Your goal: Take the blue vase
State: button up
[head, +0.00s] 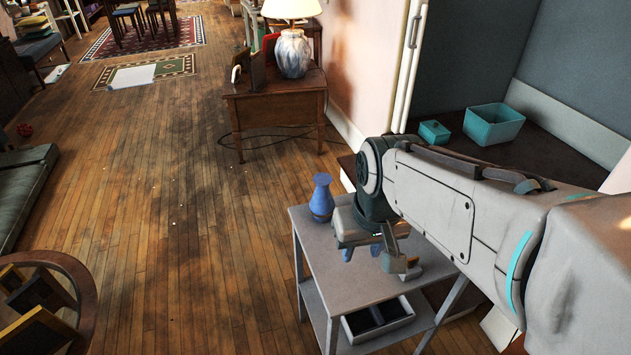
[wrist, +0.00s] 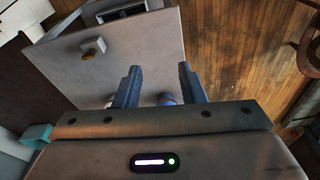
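The blue vase (head: 322,197) stands upright near the far left corner of the grey side table (head: 300,216) in the head view. My gripper (head: 362,252) is above the table, to the right of the vase and nearer the camera, apart from it. In the wrist view my gripper (wrist: 160,68) has its two blue fingers spread, with nothing gripped between the tips. A small bluish rounded bit shows low between the fingers, mostly hidden by the gripper body; I cannot tell for sure that it is the vase.
A small grey object with a brown end (wrist: 92,48) is on the tabletop. A wooden table (head: 275,108) with a lamp (head: 292,50) stands behind. Teal boxes (head: 493,124) are at right. The floor at left is open.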

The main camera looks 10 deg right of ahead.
aim_at(322, 204)
jog(key=z, duration=0.75)
jog(key=k, duration=1.5)
jog(key=u, duration=0.45)
jog(key=i, duration=1.55)
